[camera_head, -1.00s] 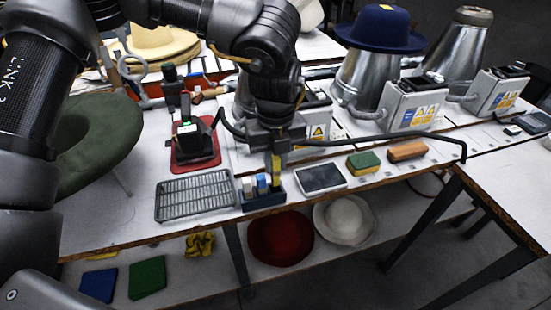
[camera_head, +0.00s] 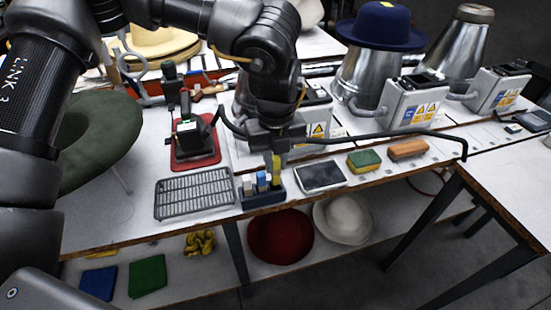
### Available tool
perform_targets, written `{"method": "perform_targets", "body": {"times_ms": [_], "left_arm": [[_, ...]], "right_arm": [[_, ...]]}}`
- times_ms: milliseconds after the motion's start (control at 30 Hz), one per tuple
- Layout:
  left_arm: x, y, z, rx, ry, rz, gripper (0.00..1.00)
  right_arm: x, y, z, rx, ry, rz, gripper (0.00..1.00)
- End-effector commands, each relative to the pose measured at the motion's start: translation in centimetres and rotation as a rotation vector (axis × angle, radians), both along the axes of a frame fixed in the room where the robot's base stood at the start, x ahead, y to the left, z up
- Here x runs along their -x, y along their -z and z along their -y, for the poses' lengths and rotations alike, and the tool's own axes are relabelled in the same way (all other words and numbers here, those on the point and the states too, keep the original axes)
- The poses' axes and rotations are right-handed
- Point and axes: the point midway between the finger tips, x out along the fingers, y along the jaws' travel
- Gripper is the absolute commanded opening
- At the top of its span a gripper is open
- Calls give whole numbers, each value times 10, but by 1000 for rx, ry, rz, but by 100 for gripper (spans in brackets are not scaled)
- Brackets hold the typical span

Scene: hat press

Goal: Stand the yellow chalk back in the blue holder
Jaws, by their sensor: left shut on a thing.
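The yellow chalk (camera_head: 277,163) is upright between the fingers of my left gripper (camera_head: 275,153), which is shut on it. Its lower end is over or in the right part of the blue holder (camera_head: 265,200); I cannot tell whether it touches the bottom. The holder is a small dark blue box near the table's front edge. A white chalk (camera_head: 247,187) and a blue chalk (camera_head: 262,181) stand in it to the left of the yellow one. My right gripper is not in view.
A grey rack (camera_head: 194,194) lies left of the holder, and a dark tablet (camera_head: 321,176) lies close on its right. A green and yellow sponge (camera_head: 364,160) and a brown block (camera_head: 408,149) are further right. A black device on a red mat (camera_head: 196,143) stands behind the rack.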

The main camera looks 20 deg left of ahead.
Motion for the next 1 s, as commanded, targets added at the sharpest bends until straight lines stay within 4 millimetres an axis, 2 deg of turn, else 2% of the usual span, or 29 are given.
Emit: {"method": "perform_targets", "body": {"times_ms": [467,1000], "left_arm": [[0,1,0,0,1,0,0],[0,13,0,0,0,0,0]], "right_arm": [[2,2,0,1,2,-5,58],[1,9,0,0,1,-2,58]]}}
